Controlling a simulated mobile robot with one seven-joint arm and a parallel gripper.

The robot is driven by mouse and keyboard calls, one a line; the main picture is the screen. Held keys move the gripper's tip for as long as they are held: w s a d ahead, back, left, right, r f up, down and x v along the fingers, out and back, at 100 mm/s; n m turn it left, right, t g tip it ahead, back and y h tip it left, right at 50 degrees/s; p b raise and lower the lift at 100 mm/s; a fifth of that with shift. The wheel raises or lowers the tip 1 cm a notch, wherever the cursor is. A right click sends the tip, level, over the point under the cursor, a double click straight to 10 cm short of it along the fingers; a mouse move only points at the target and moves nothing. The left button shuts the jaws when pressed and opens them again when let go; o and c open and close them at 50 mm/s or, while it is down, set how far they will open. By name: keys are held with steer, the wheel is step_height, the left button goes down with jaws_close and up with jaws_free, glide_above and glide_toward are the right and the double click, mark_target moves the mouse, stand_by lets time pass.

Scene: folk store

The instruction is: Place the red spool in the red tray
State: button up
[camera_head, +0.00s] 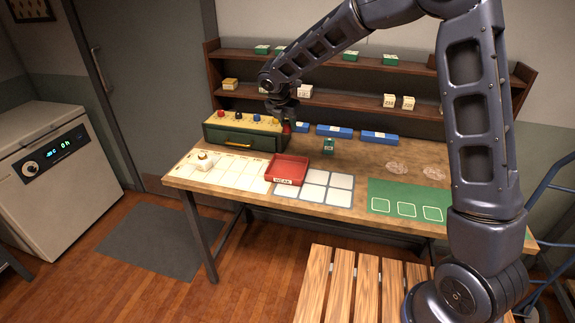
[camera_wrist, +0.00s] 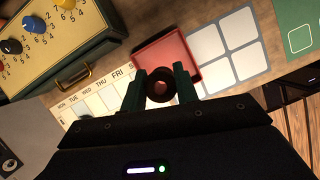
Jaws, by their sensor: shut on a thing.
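The red spool (camera_wrist: 160,76) is between the two green fingers of my gripper (camera_wrist: 160,88), seen end-on with its dark hole toward the wrist camera. My gripper (camera_head: 284,114) is shut on it and is raised over the back of the workbench, near the right end of the green box. A bit of red from the spool (camera_head: 286,127) shows below the gripper in the head view. The red tray (camera_head: 288,168) lies on the bench in front of the gripper and looks empty. It also shows beyond the fingers in the wrist view (camera_wrist: 165,50).
The green box (camera_head: 236,138) with knobs and a drawer stands left of the gripper. Blue trays (camera_head: 335,131) and a small green item (camera_head: 328,146) are to the right. A weekday mat (camera_head: 230,172) bears a small white and tan object (camera_head: 204,160). Shelves run behind.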

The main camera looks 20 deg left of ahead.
step_height(320, 180, down, 18)
steer(key=shift+r, duration=0.1)
stand_by(0.5)
steer(key=o, duration=0.9)
steer(key=shift+o, duration=0.2)
steer(key=v, duration=1.2)
